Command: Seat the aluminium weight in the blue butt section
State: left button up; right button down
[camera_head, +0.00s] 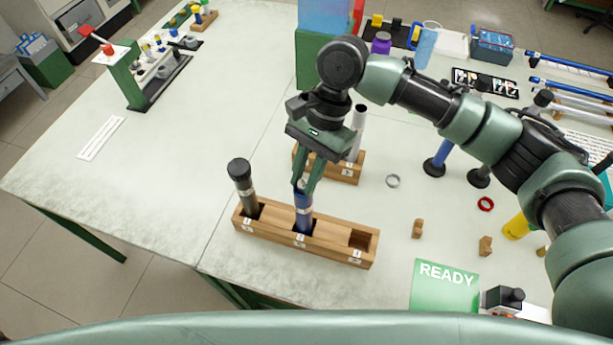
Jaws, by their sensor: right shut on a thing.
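The blue butt section (304,218) stands upright in the middle slot of the front wooden rack (338,243). My right gripper (308,186) points down directly over its top, its fingers shut on a small silvery piece, the aluminium weight (301,182). The fingers hide much of the weight and the mouth of the section, so I cannot tell how far in the weight sits. My left gripper is out of view.
A dark section (242,186) with a black cap stands in the rack's left slot; the right slot is empty. Behind is a second rack (349,170) with a pale tube (357,132). A grey ring (393,181) and green READY card (444,287) lie right.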

jog(key=shift+s+d+f, duration=0.1)
jog(key=shift+d+f, duration=0.1)
jog(key=shift+f, duration=0.7)
jog(key=shift+s+d+f+p, duration=0.1)
jog(key=shift+s+f+p, duration=0.15)
jog(key=shift+f+p, duration=0.15)
jog(key=c, duration=1.3)
grip_release()
jog(key=shift+w+r+b, duration=0.15)
jog(key=shift+b, duration=0.4)
jog(key=b+v, duration=0.1)
jog(key=v, duration=0.8)
jog(key=b+v, duration=0.1)
jog(key=v, duration=0.3)
jog(key=shift+w+a+r+b, duration=0.15)
jog(key=shift+w+a+b, duration=0.15)
jog(key=shift+a, duration=0.05)
